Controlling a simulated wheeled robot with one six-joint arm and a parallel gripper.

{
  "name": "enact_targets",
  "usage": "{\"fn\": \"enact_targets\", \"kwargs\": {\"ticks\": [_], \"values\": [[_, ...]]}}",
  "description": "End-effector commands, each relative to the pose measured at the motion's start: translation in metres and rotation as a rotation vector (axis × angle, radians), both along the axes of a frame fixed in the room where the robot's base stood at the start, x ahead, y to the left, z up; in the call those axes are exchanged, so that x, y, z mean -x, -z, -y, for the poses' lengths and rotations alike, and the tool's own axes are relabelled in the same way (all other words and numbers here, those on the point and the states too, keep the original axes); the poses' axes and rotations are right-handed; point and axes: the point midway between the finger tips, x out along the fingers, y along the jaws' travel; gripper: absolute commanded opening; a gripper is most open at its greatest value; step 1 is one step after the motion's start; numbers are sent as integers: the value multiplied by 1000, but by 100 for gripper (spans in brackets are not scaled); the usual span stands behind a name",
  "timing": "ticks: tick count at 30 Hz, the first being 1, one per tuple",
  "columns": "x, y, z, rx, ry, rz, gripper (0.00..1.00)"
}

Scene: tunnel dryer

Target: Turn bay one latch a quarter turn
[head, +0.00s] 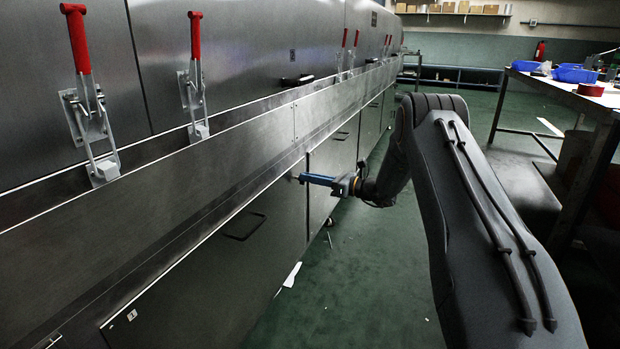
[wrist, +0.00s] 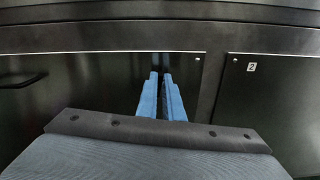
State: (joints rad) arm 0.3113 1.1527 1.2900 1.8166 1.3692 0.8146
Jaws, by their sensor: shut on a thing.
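My gripper (head: 303,177) has its blue fingers drawn together, with the tips at the right-hand end of the bay one panel (head: 190,270). In the wrist view, my gripper (wrist: 160,73) reaches the upper right part of the same panel (wrist: 90,85), with the two fingertips close together. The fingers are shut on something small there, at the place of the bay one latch. The latch itself is hidden between the tips, so I cannot tell its angle. A small label marked 1 (head: 131,315) is at the panel's lower left in the head view.
The bay two panel (wrist: 270,95), with its 2 label (wrist: 251,67), is just right of the fingers. Red-handled clamps (head: 79,40) line the dryer above a long ledge. Green floor between is mostly clear.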

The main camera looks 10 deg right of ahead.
Motion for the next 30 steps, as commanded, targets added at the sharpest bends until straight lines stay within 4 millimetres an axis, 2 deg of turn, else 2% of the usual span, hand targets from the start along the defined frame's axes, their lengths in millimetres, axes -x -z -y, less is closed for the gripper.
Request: {"fn": "enact_targets", "kwargs": {"ticks": [30], "values": [[-7,6,5,-556,1,-765,0]]}}
